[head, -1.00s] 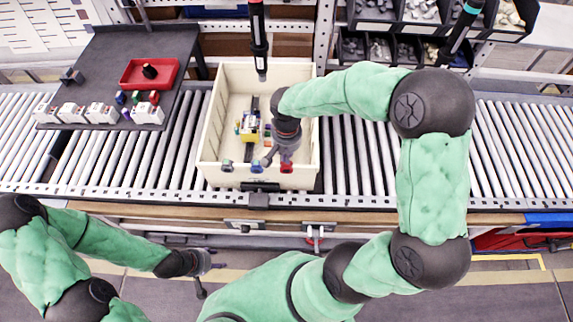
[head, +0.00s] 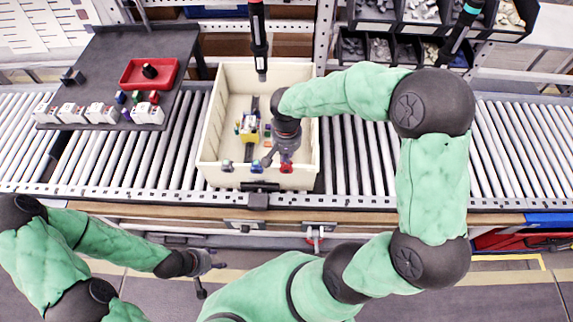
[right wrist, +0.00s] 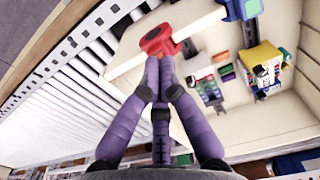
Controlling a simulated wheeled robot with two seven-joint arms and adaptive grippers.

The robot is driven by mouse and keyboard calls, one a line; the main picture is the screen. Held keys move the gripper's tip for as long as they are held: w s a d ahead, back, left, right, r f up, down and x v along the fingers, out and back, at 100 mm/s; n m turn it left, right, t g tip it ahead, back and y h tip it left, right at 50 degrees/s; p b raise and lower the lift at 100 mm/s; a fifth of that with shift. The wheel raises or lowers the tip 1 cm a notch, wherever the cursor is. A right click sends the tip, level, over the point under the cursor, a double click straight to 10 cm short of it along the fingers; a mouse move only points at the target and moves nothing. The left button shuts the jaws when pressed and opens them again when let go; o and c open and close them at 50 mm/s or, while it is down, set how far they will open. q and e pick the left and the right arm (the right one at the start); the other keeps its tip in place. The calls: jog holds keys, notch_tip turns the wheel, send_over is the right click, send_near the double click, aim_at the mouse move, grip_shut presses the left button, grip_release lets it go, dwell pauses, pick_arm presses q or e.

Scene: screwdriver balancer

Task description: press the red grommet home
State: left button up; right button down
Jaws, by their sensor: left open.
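The red grommet (head: 286,168) sits at the top of the near wall of the cream tote (head: 214,125), right of the middle. It also shows in the right wrist view (right wrist: 158,40). My right gripper (head: 279,158) is over that wall, at the grommet. In the right wrist view its purple fingers (right wrist: 158,62) are drawn together and empty, with their tips against or very close to the grommet's edge; contact is not certain. My left gripper (head: 208,272) is open and empty, low in front of the conveyor.
A blue grommet (head: 256,167) and a grey one (head: 227,166) sit on the same wall. Inside the tote is a yellow part (head: 249,127) among small coloured pieces. A screwdriver (head: 260,45) hangs above the tote. A dark table with a red tray (head: 135,81) is left.

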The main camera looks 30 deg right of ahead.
jog(key=shift+s+f+b, duration=0.1)
jog(key=shift+f+b, duration=0.3)
jog(key=shift+f, duration=0.15)
dwell(0.4)
jog(key=shift+r, duration=0.15)
jog(key=shift+r+p, duration=1.8)
jog(key=shift+r, duration=0.65)
jog(key=shift+f, duration=0.15)
